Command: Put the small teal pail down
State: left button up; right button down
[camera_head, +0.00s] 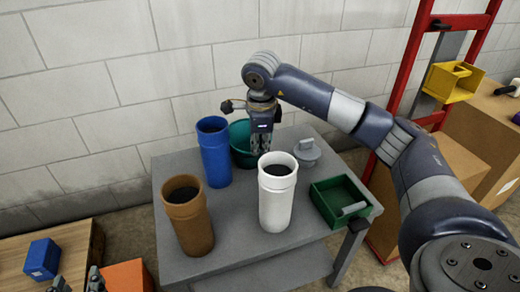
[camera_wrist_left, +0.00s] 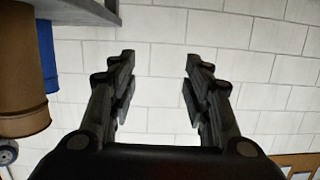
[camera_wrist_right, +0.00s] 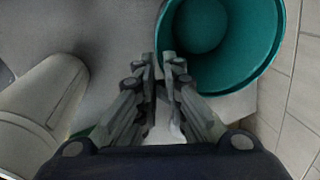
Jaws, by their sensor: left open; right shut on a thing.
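The small teal pail (camera_head: 240,145) is at the back of the grey table, partly hidden behind a blue cylinder and my right gripper. In the right wrist view the pail (camera_wrist_right: 262,60) shows its open, empty-looking inside. My right gripper (camera_head: 262,146) points down at the pail's right side and is shut on its rim; in the right wrist view its fingertips (camera_wrist_right: 165,68) meet the pail's near left edge. Whether the pail's base touches the table cannot be told. My left gripper (camera_head: 78,280) is low at the left, open and empty; its spread fingers (camera_wrist_left: 160,75) face the wall.
On the grey table (camera_head: 230,245) stand a blue cylinder (camera_head: 215,155), a brown cylinder (camera_head: 188,220), a white cylinder (camera_head: 276,200), a grey lidded piece (camera_head: 307,152) and a green tray (camera_head: 325,206). A red rack (camera_head: 408,75) stands at right. Bare tabletop shows between the cylinders.

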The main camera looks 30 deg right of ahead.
pick_arm(q)
jog(key=s+a+f+g+y+p, duration=0.1)
jog(key=s+a+f+g, duration=0.1)
jog(key=s+f+g, duration=0.3)
jog(key=shift+s+a+f+g+y+p, duration=0.35)
jog(key=shift+s+f, duration=0.2)
jog(key=shift+f, duration=1.05)
pick_arm(e)
notch_tip(320, 180, up, 8)
jog(key=shift+f, duration=0.2)
jog(key=shift+c, duration=2.4)
grip_release()
